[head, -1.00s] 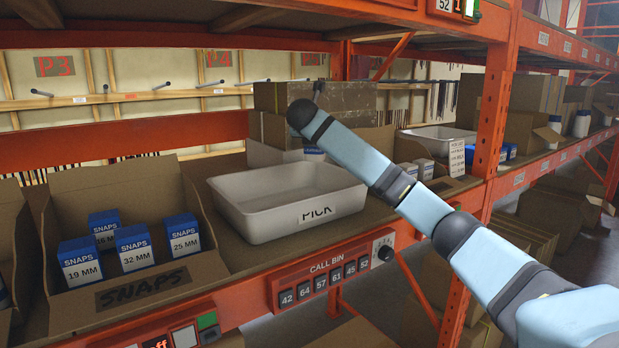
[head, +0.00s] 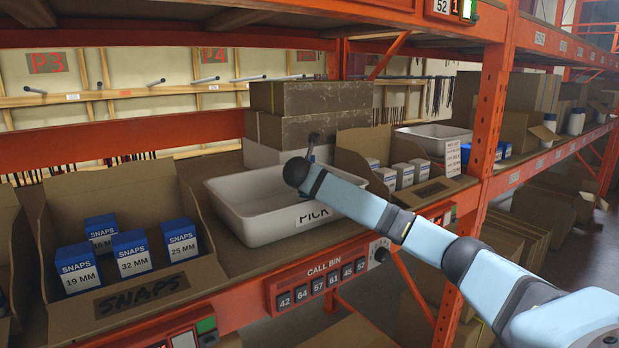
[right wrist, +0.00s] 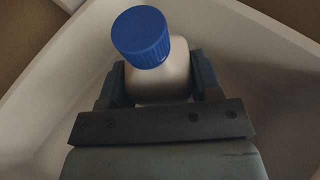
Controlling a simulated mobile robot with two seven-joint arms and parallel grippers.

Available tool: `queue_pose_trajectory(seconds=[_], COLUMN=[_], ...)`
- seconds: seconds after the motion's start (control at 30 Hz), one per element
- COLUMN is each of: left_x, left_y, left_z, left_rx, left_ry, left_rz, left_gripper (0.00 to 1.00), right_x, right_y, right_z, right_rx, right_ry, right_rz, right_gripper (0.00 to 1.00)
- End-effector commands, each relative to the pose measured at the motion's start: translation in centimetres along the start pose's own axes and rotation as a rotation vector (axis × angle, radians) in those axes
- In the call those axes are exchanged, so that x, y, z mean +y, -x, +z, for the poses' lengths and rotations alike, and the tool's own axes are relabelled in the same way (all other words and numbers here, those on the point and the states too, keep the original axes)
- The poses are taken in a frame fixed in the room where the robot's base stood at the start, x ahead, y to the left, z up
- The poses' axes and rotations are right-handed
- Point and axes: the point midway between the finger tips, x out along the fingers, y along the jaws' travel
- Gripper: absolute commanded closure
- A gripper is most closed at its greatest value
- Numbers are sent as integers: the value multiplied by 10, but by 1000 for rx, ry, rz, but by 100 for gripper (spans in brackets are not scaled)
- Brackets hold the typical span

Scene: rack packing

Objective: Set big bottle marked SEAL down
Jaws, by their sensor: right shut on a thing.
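A white bottle with a blue screw cap (right wrist: 152,55) shows in the right wrist view. My right gripper (right wrist: 160,84) is shut on its body, one finger on each side. Behind the bottle are the white walls of the PICK tray (right wrist: 62,88). In the head view the PICK tray (head: 247,226) stands on the shelf, and the end of my right arm is over its right part. The arm hides the bottle and most of the gripper there. No SEAL marking is readable, and I cannot tell whether the bottle touches the tray floor. My left gripper is not in view.
Left of the tray is an open SNAPS carton (head: 140,298) with several small boxes. Right of it is another carton (head: 437,190) with small white boxes. Stacked cardboard boxes (head: 290,133) stand behind. An orange rack post (head: 487,140) rises at the right.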

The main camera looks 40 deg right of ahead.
Motion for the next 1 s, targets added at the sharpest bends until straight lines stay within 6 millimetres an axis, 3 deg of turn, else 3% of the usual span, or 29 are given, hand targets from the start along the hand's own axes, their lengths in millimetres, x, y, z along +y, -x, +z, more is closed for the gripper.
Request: queue_pose_trajectory(seconds=[0.17,0.2,0.3,0.67,1.0], left_x=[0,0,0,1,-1], left_y=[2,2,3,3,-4], left_z=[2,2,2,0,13], left_rx=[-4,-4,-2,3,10], left_ry=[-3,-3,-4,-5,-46], left_rz=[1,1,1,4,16], left_gripper=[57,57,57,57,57], right_x=[0,0,0,0,1], right_y=[-1,-1,-1,4,72], right_z=[-3,-3,-3,0,-2], right_rx=[0,0,1,-1,-2], right_ry=[0,0,0,0,-1], right_rz=[0,0,0,1,4], right_gripper=[73,32,16,16,16])
